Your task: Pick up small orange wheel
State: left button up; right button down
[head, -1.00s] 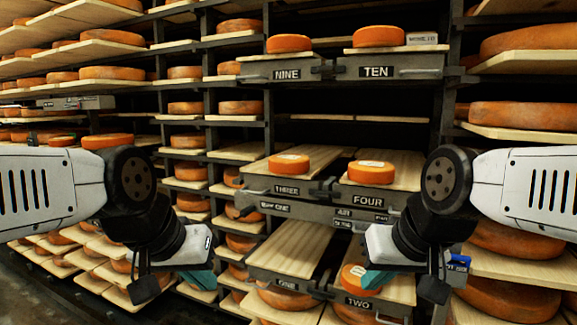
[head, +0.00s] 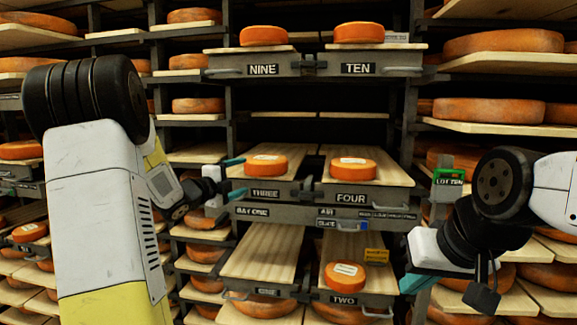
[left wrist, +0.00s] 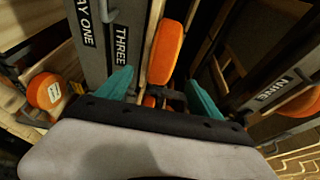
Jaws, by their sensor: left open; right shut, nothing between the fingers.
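A small orange wheel (head: 266,165) with a pale label lies flat on the board of shelf THREE. My left gripper (head: 236,178) is open just left of this wheel, its teal fingers pointing toward it. In the left wrist view the wheel (left wrist: 166,50) shows beyond and between the open fingers of that gripper (left wrist: 161,90). I cannot tell whether any finger touches it. Similar small wheels sit on shelf FOUR (head: 353,169), shelf TWO (head: 344,277), shelf NINE (head: 263,36) and shelf TEN (head: 358,33). My right gripper (head: 418,282) is shut and empty at the lower right.
The board of shelf ONE (head: 265,250) is bare. Shelf fronts NINE (head: 262,69) and TEN (head: 358,68) overhang above, with a dark gap below them. A yellow tag (head: 376,255) and a green tag (head: 449,178) stand nearby. Larger wheels (head: 488,111) fill the right racks.

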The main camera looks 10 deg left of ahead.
aim_at(257, 169)
pick_arm(q)
jog(key=shift+m+h, duration=0.3)
jog(key=shift+h, duration=0.1)
jog(key=x, duration=0.8)
jog(key=shift+w+d, duration=0.1)
grip_shut()
jog(key=shift+r, duration=0.15)
